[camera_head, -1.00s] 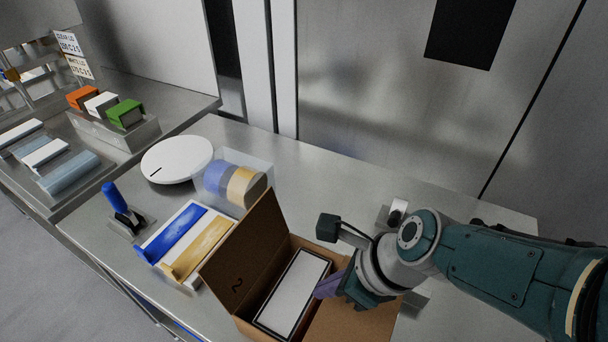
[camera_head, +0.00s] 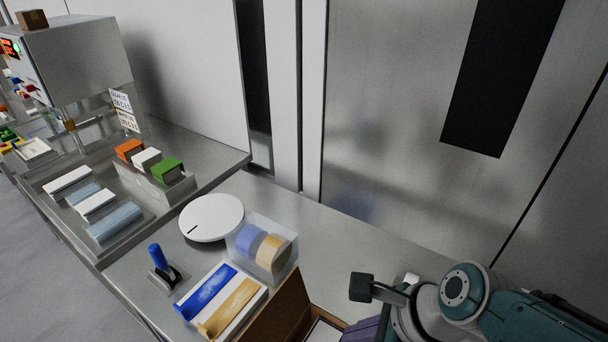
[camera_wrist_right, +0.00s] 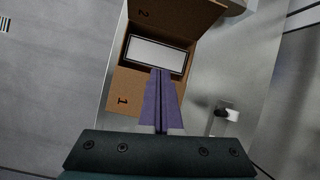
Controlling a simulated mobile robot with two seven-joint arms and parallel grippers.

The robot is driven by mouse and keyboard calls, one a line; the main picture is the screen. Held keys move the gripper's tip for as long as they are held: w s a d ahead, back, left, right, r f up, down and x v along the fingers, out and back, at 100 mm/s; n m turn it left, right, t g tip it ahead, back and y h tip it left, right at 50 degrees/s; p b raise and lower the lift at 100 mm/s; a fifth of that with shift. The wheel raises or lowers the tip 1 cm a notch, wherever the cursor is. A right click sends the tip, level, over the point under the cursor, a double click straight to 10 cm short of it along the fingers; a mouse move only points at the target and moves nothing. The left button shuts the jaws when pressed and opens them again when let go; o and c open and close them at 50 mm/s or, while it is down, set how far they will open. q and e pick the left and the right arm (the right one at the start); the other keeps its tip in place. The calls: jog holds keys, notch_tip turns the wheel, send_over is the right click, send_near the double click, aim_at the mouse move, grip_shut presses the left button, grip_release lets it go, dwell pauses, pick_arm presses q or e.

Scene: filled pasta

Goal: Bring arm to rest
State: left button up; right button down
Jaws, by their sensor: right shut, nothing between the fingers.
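My right gripper (camera_wrist_right: 161,73) has purple fingers closed together with nothing between them. In the right wrist view its tips point at an open cardboard box (camera_wrist_right: 127,90), overlapping the near edge of a white, dark-rimmed panel (camera_wrist_right: 155,55) inside it. I cannot tell how far the tips are above the box. In the head view my right arm (camera_head: 455,300) comes in from the lower right, and only part of its purple fingers shows at the bottom edge. The box (camera_head: 282,312) is cut off there too. My left gripper is not in view.
A white round disc (camera_head: 211,217), a clear holder with tape rolls (camera_head: 265,247), a blue-handled stamp (camera_head: 160,262) and a tray with blue and yellow strips (camera_head: 222,303) stand left of the box. A metal wall backs the bench. Bare bench (camera_head: 345,240) lies behind the box.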

jog(key=s+d+r+n+h, duration=0.2)
jog(key=s+d+r+n, duration=0.2)
jog(key=s+r+n, duration=0.65)
jog(key=s+d+r+n+h, duration=0.2)
jog(key=s+d+r+n, duration=0.3)
jog(key=n, duration=1)
pick_arm(q)
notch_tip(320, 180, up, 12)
jog(key=p, duration=1.2)
pick_arm(e)
jog(key=w+r+v, duration=0.1)
jog(key=w+v, duration=0.1)
jog(key=v, duration=1.1)
jog(key=shift+w+a+r, duration=0.2)
jog(key=shift+a+r, duration=0.1)
jog(key=shift+a, duration=0.2)
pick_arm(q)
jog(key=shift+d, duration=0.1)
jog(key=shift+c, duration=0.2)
